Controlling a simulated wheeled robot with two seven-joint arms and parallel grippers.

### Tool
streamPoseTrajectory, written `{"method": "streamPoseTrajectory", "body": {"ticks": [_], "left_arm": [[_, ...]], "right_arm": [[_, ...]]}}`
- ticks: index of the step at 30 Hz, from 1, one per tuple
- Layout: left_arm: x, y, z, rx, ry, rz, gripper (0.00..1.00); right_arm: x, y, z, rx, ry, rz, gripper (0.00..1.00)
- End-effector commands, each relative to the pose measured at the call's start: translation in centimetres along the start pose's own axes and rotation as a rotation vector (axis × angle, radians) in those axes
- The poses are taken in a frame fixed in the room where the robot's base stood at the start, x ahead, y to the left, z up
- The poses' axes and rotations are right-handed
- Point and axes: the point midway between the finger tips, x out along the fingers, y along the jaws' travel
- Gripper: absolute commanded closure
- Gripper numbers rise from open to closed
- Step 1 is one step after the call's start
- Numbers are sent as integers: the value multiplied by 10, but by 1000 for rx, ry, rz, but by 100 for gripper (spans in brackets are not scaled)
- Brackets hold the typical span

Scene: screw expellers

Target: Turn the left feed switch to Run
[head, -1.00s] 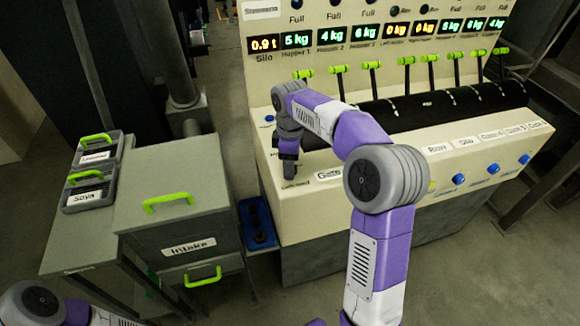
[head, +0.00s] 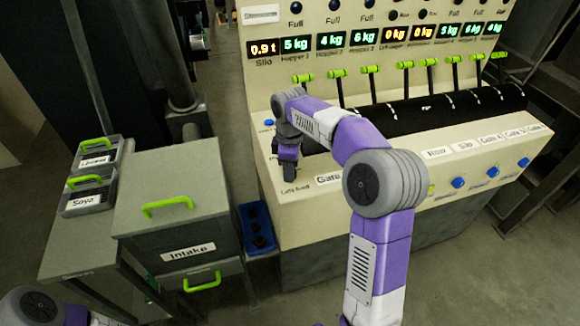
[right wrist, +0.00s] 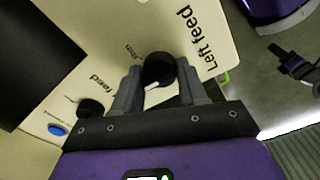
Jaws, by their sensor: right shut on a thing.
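The left feed switch is a round black knob (right wrist: 158,69) with a white mark, on the cream panel beside the "Left feed" label (right wrist: 197,45) in the right wrist view. My right gripper (right wrist: 160,88) has a finger on each side of this knob and is shut on it. Small print beside the knob is too blurred to read surely. In the head view my right gripper (head: 289,172) is down at the left end of the console front, just above the "Left feed" label, and hides the knob. My left gripper is out of view; only part of that arm shows at lower left.
A second black knob (right wrist: 91,108) and a blue button (right wrist: 58,129) are near the gripper. The console (head: 330,205) carries several blue buttons, green-topped levers and weight displays. The intake box (head: 175,215) and the labelled bins (head: 90,190) stand to the left.

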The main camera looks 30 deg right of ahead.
Motion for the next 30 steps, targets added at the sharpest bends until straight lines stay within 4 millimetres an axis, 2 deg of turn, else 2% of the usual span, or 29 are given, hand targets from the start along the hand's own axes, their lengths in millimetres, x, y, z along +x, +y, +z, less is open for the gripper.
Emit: {"method": "streamPoseTrajectory", "body": {"ticks": [8, 18, 30], "left_arm": [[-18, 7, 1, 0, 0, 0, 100], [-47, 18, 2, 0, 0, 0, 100], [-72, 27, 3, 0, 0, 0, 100]], "right_arm": [[-3, 0, 0, 138, -1, -1, 89], [-4, 0, -1, 447, -1, -2, 89], [-2, 0, -1, 799, -1, -1, 89]]}}
